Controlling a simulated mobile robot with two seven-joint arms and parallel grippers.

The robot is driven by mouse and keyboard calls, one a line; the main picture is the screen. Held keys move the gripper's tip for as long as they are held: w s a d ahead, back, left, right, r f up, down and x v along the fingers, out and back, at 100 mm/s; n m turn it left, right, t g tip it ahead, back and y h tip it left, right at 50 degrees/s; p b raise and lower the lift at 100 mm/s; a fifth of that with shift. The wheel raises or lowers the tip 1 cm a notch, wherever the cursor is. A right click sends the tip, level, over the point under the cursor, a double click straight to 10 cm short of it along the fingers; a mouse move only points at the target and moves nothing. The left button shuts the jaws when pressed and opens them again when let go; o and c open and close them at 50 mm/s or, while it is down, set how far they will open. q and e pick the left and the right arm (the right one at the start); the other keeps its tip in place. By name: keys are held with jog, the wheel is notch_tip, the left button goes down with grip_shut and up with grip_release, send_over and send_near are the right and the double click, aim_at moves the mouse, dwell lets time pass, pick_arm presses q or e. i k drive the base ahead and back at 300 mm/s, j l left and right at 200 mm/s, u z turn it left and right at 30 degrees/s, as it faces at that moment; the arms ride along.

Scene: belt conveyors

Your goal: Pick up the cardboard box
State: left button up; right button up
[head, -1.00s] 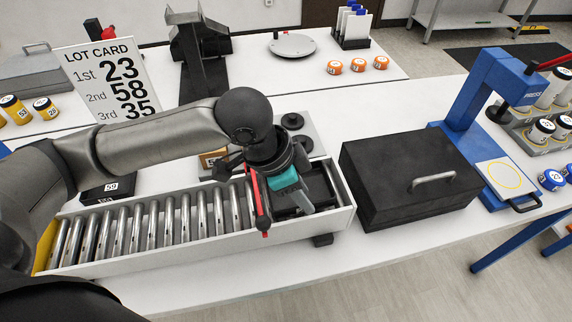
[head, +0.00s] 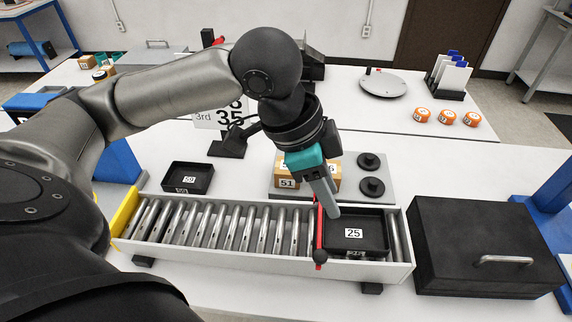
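Cardboard boxes stand on a grey plate behind the conveyor. One (head: 287,183) carries the number 51. Another brown one (head: 335,184) shows to its right, partly hidden by my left gripper. My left gripper (head: 333,213), with a teal body and grey fingers, points down in front of these boxes. Its tips appear at the left rear part of a black tray numbered 25 (head: 372,243), close to the red bar (head: 320,230). The fingers overlap in this view, so their opening cannot be judged. I see nothing held. My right gripper is out of view.
The roller conveyor (head: 225,228) runs across the front. A black tray numbered 59 (head: 187,178) lies behind it. Two black round weights (head: 370,187) sit on the grey plate (head: 395,196). A closed black case (head: 480,240) stands on the right.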

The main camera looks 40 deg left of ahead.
aim_at(284, 179)
jog(key=u, duration=1.15)
